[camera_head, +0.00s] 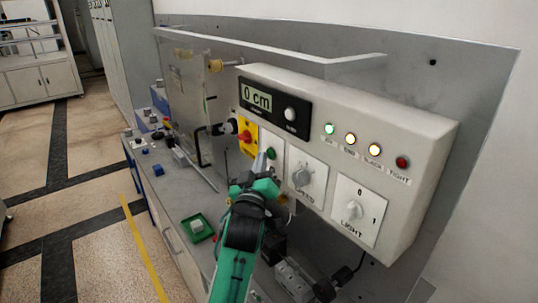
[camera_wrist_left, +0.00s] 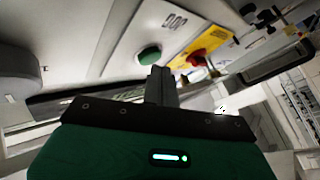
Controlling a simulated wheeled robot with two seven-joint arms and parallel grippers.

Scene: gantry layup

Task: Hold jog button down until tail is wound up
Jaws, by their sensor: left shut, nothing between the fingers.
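The green jog button (camera_head: 271,153) is on a pale plate on the front of the white control box (camera_head: 420,130). In the left wrist view the button (camera_wrist_left: 149,54) sits below lettering that is hard to read. My left gripper (camera_head: 262,163) is shut and empty, its fingertips close to the button. In the left wrist view the closed fingers (camera_wrist_left: 160,72) are just beside and below the button; I cannot tell whether they touch it. The display (camera_head: 258,97) reads 0 cm. I cannot make out the tail. My right gripper is not in view.
A red knob on a yellow plate (camera_head: 247,135) is just left of the button. The speed knob (camera_head: 301,176) and light knob (camera_head: 352,211) are to the right. Three lamps are lit; the red TIGHT lamp (camera_head: 402,162) looks dim. A green tray (camera_head: 197,228) lies on the bench.

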